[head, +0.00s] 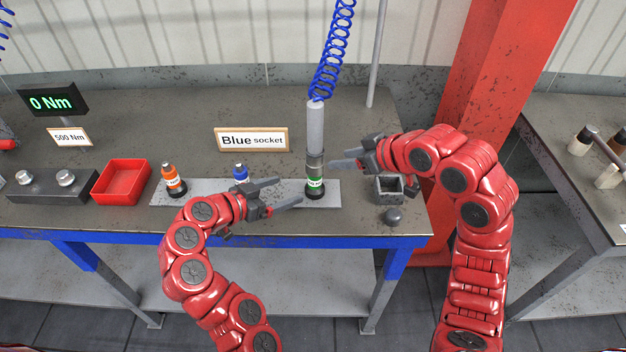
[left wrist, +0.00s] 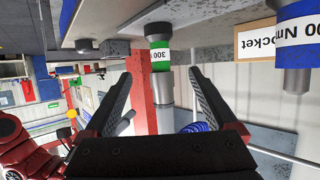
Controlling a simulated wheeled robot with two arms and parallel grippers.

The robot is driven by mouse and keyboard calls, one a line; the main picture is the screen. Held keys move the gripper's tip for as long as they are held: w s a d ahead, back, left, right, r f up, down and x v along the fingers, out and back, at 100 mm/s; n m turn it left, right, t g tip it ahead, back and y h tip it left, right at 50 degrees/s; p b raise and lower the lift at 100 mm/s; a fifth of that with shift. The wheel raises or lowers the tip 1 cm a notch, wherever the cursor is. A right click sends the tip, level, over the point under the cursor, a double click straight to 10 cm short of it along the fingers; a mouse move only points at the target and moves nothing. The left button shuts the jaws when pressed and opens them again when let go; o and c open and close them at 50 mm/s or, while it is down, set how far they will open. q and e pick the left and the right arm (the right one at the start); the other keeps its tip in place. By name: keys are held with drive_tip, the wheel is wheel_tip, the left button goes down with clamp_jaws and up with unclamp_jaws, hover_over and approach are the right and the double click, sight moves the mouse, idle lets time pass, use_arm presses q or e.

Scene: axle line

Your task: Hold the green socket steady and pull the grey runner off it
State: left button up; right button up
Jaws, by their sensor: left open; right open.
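The green socket (head: 315,184) stands upright on the light strip of the workbench. The grey runner (head: 315,128) is upright on top of it, hanging from a blue coiled hose (head: 332,60). My left gripper (head: 291,191) is open and empty, its fingers pointing at the green socket from the left, apart from it. In the left wrist view, which is upside down, the green socket (left wrist: 160,55) with a white label shows between and beyond the open fingers (left wrist: 160,85). My right gripper (head: 337,164) is open, just right of the runner's lower end; whether it touches is unclear.
A blue socket (head: 241,174) and an orange socket (head: 174,180) stand left on the strip (head: 210,186). A red tray (head: 122,180) lies further left. A small grey box (head: 388,188) and a dark knob (head: 393,215) are at the right. A "Blue socket" sign (head: 252,139) stands behind.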

sight(309, 182)
use_arm(q)
drive_tip(key=x, duration=1.2)
drive_tip(key=shift+f, duration=0.1)
clamp_jaws()
unclamp_jaws()
idle(0.6)
drive_tip(key=shift+a, duration=0.1)
